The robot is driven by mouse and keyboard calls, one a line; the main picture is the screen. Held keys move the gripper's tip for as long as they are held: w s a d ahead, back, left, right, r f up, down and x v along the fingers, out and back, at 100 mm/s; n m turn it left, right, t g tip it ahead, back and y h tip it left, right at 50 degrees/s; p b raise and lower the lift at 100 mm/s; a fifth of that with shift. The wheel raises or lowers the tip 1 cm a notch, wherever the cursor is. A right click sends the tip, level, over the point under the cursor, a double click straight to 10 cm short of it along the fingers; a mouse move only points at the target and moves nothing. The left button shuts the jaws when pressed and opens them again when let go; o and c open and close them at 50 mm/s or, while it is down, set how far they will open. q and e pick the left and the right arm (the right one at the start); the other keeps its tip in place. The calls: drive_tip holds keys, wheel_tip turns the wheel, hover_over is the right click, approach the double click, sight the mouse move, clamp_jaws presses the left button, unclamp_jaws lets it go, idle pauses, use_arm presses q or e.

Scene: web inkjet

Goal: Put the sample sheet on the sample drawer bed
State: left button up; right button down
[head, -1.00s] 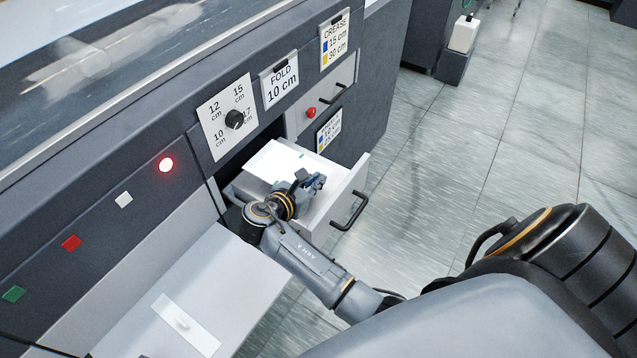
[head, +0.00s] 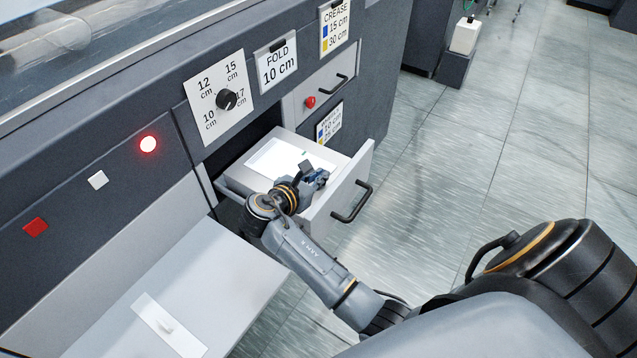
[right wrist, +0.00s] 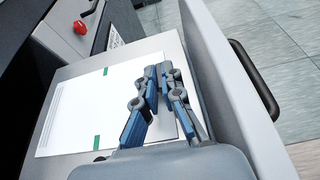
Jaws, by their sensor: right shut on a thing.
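The sample sheet (head: 277,160) is white with small green marks. It lies flat over the pale grey bed (head: 322,151) of the pulled-out sample drawer (head: 347,180); I cannot tell if it touches everywhere. In the right wrist view the sheet (right wrist: 80,112) has grey bed showing along its far edge. My right gripper (head: 318,177) is over the drawer, close to its front panel. Its blue-padded fingers (right wrist: 160,88) are shut on the sheet's near edge and hide part of it. My left gripper is out of view.
The drawer's front panel with a black handle (head: 352,203) stands beside my right gripper. The machine front has a dial (head: 227,99), a lit red lamp (head: 148,144) and labels. A grey shelf with a white strip (head: 168,324) is at lower left. Floor at right is clear.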

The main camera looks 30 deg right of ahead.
drive_tip(key=c, duration=1.5)
unclamp_jaws()
drive_tip(key=shift+s+a+r+p, duration=0.1)
drive_tip(key=shift+a+r+p, duration=0.1)
drive_tip(key=shift+r+p, duration=0.15)
drive_tip(key=p+v, duration=0.8)
drive_tip(key=v, duration=0.3)
drive_tip(key=shift+a, duration=0.25)
drive_tip(key=shift+s+f, duration=0.15)
